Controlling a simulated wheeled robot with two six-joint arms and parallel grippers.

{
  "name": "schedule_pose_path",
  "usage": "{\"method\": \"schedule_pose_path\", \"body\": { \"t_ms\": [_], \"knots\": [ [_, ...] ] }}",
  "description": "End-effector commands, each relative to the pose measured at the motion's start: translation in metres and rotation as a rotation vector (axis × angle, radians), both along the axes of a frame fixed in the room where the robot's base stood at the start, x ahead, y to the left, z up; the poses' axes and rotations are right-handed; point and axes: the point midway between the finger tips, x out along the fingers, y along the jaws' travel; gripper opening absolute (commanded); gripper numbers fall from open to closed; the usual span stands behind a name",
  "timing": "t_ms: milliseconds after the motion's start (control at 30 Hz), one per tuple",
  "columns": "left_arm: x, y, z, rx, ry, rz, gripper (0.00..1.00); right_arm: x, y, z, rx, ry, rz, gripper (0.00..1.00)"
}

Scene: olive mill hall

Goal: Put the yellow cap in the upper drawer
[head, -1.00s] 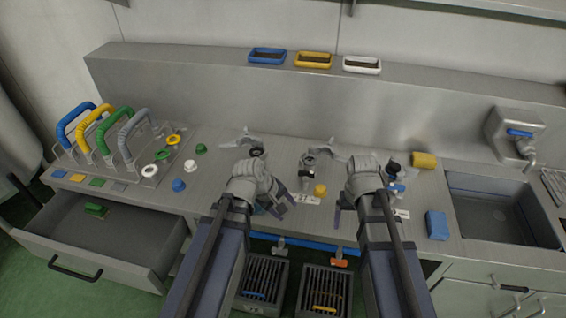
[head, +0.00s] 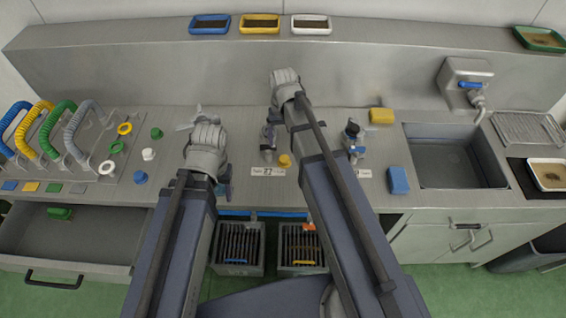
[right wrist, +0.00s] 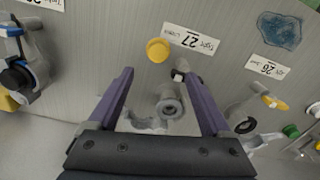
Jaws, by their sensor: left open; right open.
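The yellow cap (head: 284,160) sits on the steel counter beside the label marked 27. It also shows in the right wrist view (right wrist: 158,50), beyond my fingertips and untouched. My right gripper (right wrist: 158,76) is open and empty above the counter, with a grey fitting (right wrist: 170,104) showing between its fingers. In the head view its fingers are largely hidden by the wrist. My left gripper (head: 225,181) is over the counter left of the cap, open and partly hidden by its wrist. The upper drawer (head: 110,238) stands pulled out at the left, with a green object (head: 60,213) inside.
Several coloured caps and rings, such as a blue cap (head: 140,177), lie left of my left arm. Hoses with a green loop (head: 58,128) stand further left. A blue sponge (head: 398,180), a yellow block (head: 381,116) and a sink (head: 445,160) are at the right.

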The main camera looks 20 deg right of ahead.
Motion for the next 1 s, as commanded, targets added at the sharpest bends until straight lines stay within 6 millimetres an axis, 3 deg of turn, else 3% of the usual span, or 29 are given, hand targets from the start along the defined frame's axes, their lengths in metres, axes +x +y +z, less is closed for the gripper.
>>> {"method": "schedule_pose_path", "body": {
  "t_ms": [33,300,667,1000],
  "knots": [
    [0.0,0.0,-0.014,0.0,0.0,0.001,0.59,0.0,0.0,-0.014,0.0,0.0,0.0,0.83],
    [0.0,0.0,-0.048,-0.001,-0.001,0.003,0.59,0.0,0.0,-0.047,0.0,0.0,0.0,0.83],
    [0.0,0.0,-0.053,-0.001,-0.001,0.003,0.59,0.0,0.0,-0.053,0.0,0.0,0.0,0.83],
    [0.0,0.0,-0.091,-0.001,-0.001,0.003,0.59,0.0,-0.003,-0.091,0.0,0.0,0.001,0.83]
  ]
}}
